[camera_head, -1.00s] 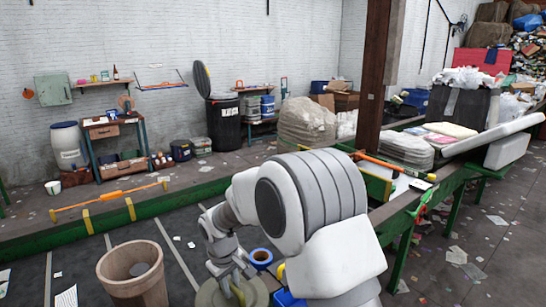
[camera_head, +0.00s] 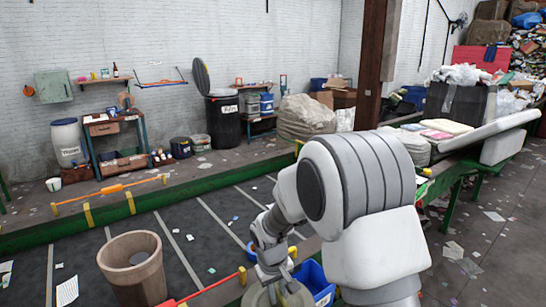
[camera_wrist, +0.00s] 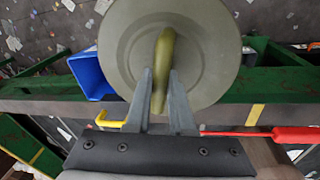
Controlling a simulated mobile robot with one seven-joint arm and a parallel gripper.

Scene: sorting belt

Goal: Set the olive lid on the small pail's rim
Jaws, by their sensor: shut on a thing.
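The olive lid (camera_wrist: 205,75) is a round, grey-green disc with a yellowish arched handle (camera_wrist: 163,52). My gripper (camera_wrist: 162,80) is shut on that handle, with a finger on each side. In the head view the lid (camera_head: 262,298) shows at the bottom edge under my gripper (camera_head: 272,280), partly cut off and partly covered by my arm. A tan, open-topped pail (camera_head: 140,280), which I take as the small pail, stands upright on the dark belt at lower left. The lid is to its right and apart from it.
A blue bin (camera_head: 318,282) is beside the lid, and also shows in the wrist view (camera_wrist: 90,76). A red bar (camera_head: 215,286) lies between pail and lid; its red end shows in the wrist view (camera_wrist: 297,134). A green-edged frame (camera_wrist: 285,90) runs below the lid.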

